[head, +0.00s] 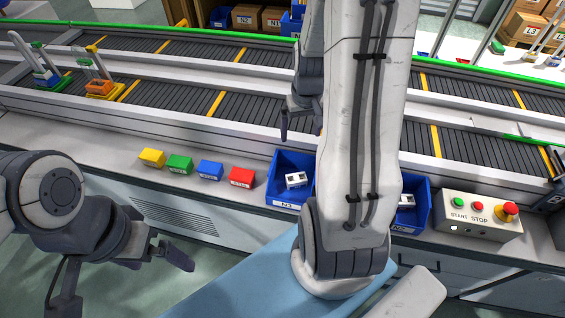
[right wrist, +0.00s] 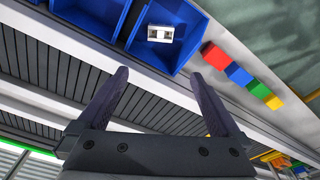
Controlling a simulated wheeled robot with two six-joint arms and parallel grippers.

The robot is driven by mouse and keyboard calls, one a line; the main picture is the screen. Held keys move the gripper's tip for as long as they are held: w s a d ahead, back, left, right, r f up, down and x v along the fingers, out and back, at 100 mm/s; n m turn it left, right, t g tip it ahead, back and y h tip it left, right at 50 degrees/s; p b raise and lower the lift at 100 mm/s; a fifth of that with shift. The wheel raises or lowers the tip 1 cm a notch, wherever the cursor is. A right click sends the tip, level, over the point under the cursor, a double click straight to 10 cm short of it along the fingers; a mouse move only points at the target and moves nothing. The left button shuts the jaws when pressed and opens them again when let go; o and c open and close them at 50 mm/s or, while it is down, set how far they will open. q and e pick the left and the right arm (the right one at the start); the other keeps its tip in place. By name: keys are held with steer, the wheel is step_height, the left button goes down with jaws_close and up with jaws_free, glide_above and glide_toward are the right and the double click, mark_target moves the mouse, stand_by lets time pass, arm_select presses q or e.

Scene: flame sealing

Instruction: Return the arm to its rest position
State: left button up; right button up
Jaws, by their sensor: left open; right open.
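My right arm rises through the middle of the head view. My right gripper (head: 301,128) is partly hidden behind it, above the near edge of the conveyor. In the right wrist view this gripper (right wrist: 158,77) is open, with nothing between its fingers. My left gripper (head: 165,256) is open and empty at the lower left of the head view, in front of the counter.
Blue bins N1 (head: 288,204) and N2 (head: 418,218) each hold a white part. Yellow (head: 152,157), green (head: 180,164), blue (head: 210,170) and red (head: 242,178) blocks line the counter. A button box (head: 480,228) stands right. Conveyors (head: 180,97) run behind.

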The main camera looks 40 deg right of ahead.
step_height(320, 180, down, 10)
steer(key=w, duration=0.1)
steer(key=shift+d+f, duration=0.2)
steer(key=shift+d, duration=0.05)
steer(key=shift+w, duration=0.1)
